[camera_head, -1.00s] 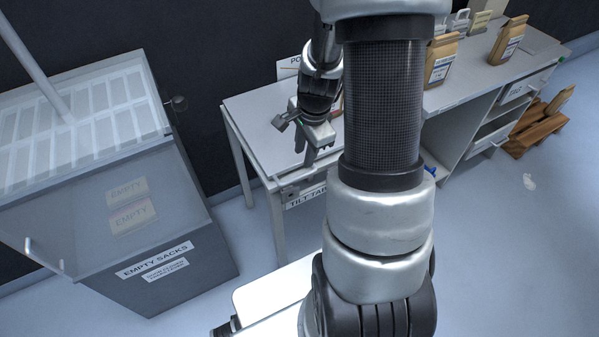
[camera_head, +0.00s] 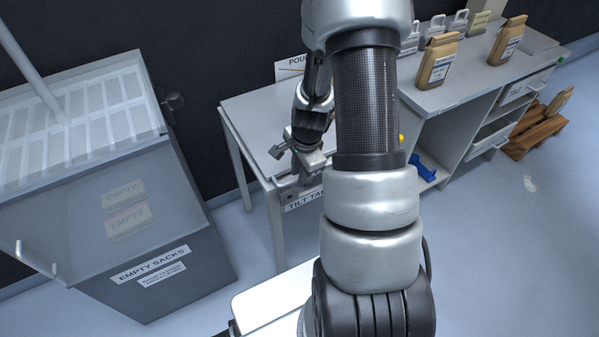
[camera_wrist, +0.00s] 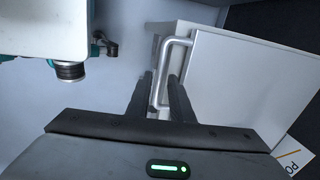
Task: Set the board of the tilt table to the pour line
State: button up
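The tilt table's pale board (camera_head: 250,120) lies about flat in the head view, above the TILT TABLE label (camera_head: 303,199). It fills the right of the wrist view (camera_wrist: 245,85). A silver bar handle (camera_wrist: 163,62) runs along the board's near edge. My gripper (camera_wrist: 160,78) has its two dark fingers on either side of this handle, with a visible gap between them. In the head view my gripper (camera_head: 310,178) is at the table's front edge. The pour sign (camera_head: 288,70) stands behind the table, partly hidden by my arm. Its corner with a yellow line (camera_wrist: 291,160) shows in the wrist view.
A grey EMPTY SACKS bin (camera_head: 150,250) stands at the left. Brown sacks (camera_head: 437,62) stand on the bench at the right, with a blue object (camera_head: 424,168) below. A wooden pallet (camera_head: 535,135) is on the floor at far right. Floor shows between bin and table.

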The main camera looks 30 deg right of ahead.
grip_shut()
jog(key=d+r+y+p, duration=0.3)
jog(key=r+p, duration=0.2)
jog(key=r, duration=0.5)
jog(key=shift+d+r+y, duration=0.2)
jog(key=shift+d+y, duration=0.1)
jog(key=shift+y, duration=0.1)
jog(key=shift+o, duration=1.6)
grip_release()
jog(key=shift+a, duration=0.1)
